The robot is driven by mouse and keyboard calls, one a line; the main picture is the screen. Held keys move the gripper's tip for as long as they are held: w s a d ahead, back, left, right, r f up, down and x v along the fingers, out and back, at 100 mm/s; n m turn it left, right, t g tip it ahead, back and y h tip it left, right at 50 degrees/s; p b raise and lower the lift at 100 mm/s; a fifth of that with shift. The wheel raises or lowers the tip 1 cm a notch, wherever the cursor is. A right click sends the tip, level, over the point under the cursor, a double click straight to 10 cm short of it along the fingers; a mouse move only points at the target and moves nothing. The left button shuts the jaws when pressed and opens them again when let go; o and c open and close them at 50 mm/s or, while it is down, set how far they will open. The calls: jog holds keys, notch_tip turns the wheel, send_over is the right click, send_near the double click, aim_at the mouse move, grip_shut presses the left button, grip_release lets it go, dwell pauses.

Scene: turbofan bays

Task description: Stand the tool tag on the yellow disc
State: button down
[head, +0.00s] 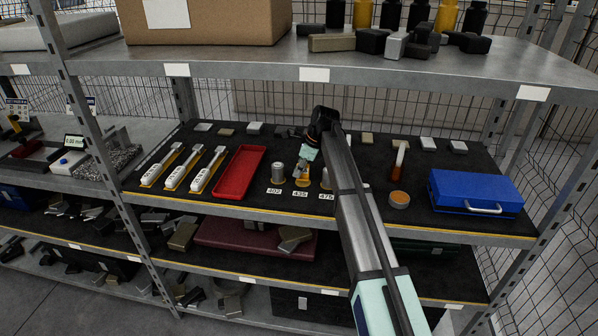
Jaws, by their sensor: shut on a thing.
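My gripper (301,170) reaches down to the middle of the black-matted shelf, over the label 435. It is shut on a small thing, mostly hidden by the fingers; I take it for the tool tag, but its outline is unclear. A yellow patch (302,182) shows just below the fingertips, behind the label; I cannot tell if it is a disc or whether the held thing touches it. A round piece with an orange-yellow top (399,198) lies apart, to the right of my arm.
A grey cylinder (277,172) stands close left of my gripper, and another (326,178) close right, partly hidden by my arm. A red tray (239,172) and several white-handled tools lie left. A blue case (475,191) is at right. The upper shelf (400,70) overhangs.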

jog(key=shift+f, duration=0.7)
jog(key=c, duration=1.1)
grip_release()
jog(key=shift+f, duration=0.15)
jog(key=shift+c, duration=0.2)
jog(key=b+v, duration=0.2)
jog(key=v, duration=1)
jog(key=shift+b, duration=0.4)
